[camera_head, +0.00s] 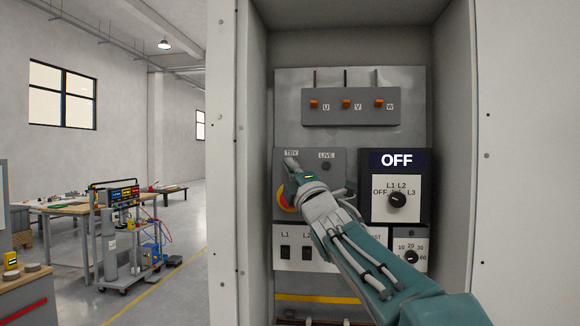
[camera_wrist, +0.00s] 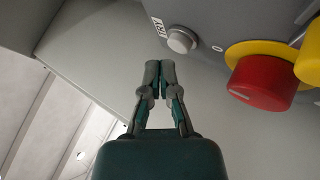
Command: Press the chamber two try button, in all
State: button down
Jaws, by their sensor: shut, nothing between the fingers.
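The control panel (camera_head: 337,158) in the cabinet has a "TRY" label (camera_head: 291,153) at its upper left. In the wrist view the round pale grey try button (camera_wrist: 181,40) sits beside its label (camera_wrist: 158,26). In the head view my gripper hides this button. My gripper (camera_head: 290,162) is just below the label there. In the wrist view its shut, empty fingertips (camera_wrist: 160,66) point toward the panel, close below and left of the button, with a gap in the picture. I cannot tell the depth between them. No chamber number is legible.
A red mushroom button (camera_wrist: 262,83) with a yellow collar stands out close right of my fingers. A "LIVE" lamp (camera_head: 326,166), a display reading "OFF" (camera_head: 397,160) and a selector knob (camera_head: 397,200) are to the right. Cabinet side walls (camera_head: 452,130) enclose the panel.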

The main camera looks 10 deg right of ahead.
jog(key=s, duration=0.1)
jog(key=s+a, duration=0.1)
jog(key=s, duration=0.2)
jog(key=shift+s+a, duration=0.25)
jog(key=shift+s, duration=0.15)
dwell(0.5)
jog(key=s+d+f+m+g+h, duration=0.35)
jog(key=s+f+m, duration=0.3)
jog(key=f, duration=0.45)
jog(key=s+d+f+m+g+h, duration=0.2)
jog(key=s+f+m+g+h, duration=0.25)
jog(key=f+m, duration=0.5)
jog(key=s+f+m+g, duration=0.6)
jog(key=s+f+g, duration=0.3)
jog(key=s+f, duration=1.1)
jog(key=shift+a+f+m+g+y, duration=0.3)
jog(key=shift+f+g+y, duration=0.1)
jog(key=shift+f, duration=0.4)
